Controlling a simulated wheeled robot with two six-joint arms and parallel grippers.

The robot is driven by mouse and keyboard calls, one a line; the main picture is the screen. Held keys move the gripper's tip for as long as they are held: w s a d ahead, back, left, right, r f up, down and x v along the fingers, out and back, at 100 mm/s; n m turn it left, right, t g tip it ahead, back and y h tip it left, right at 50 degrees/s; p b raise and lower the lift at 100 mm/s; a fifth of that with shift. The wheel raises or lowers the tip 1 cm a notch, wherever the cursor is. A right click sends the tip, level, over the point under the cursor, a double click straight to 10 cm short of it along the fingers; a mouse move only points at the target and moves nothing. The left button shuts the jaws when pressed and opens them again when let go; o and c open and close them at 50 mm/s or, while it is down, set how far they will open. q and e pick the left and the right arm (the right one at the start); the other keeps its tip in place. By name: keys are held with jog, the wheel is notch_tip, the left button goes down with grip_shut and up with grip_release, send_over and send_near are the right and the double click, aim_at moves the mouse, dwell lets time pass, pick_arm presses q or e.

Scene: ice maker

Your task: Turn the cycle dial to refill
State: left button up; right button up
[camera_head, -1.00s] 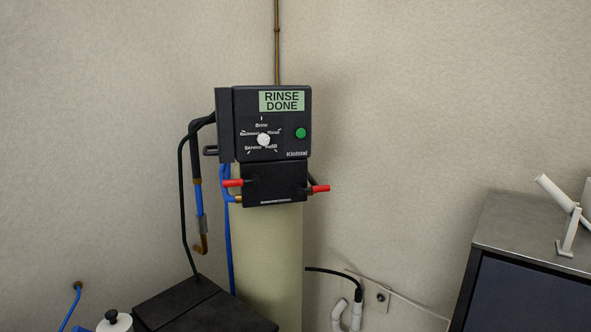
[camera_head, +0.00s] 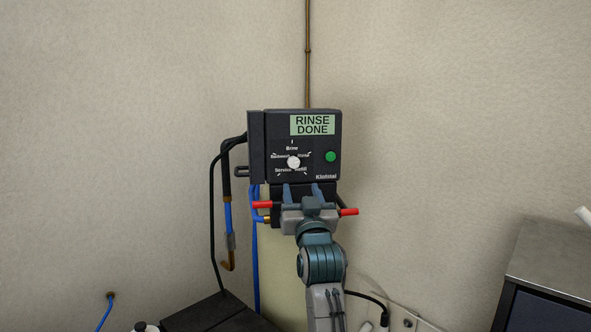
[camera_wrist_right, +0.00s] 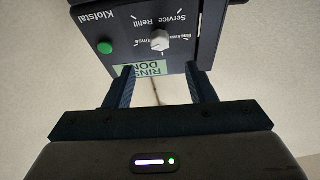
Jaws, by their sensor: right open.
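The white cycle dial (camera_head: 293,162) sits on the front of the black control head (camera_head: 270,145), ringed by the labels Brine, Rinse, Refill, Service and Backwash. The screen (camera_head: 312,125) reads "RINSE DONE". My right gripper (camera_head: 302,188) is open and empty, in front of the control head and below the dial in the head view. In the right wrist view the dial (camera_wrist_right: 160,40) shows upside down beyond the two spread fingers (camera_wrist_right: 160,85), apart from them. Which label the dial points to is too small to tell. My left gripper is not in view.
A green button (camera_head: 330,156) is right of the dial. Red handles (camera_head: 349,211) stick out below the head on both sides. Hoses (camera_head: 228,200) hang at the left. A dark cabinet (camera_head: 560,255) stands at the right, and the wall is close behind.

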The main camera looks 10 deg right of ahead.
aim_at(294, 164)
jog(key=p+x, duration=0.4)
jog(key=x, duration=0.5)
jog(key=shift+w+r+p, duration=0.1)
jog(key=shift+r+p, duration=0.15)
jog(key=shift+p, duration=0.05)
jog(key=shift+w+r, duration=0.15)
jog(key=shift+w, duration=0.6)
jog(key=c, duration=1)
jog(key=shift+o, duration=0.2)
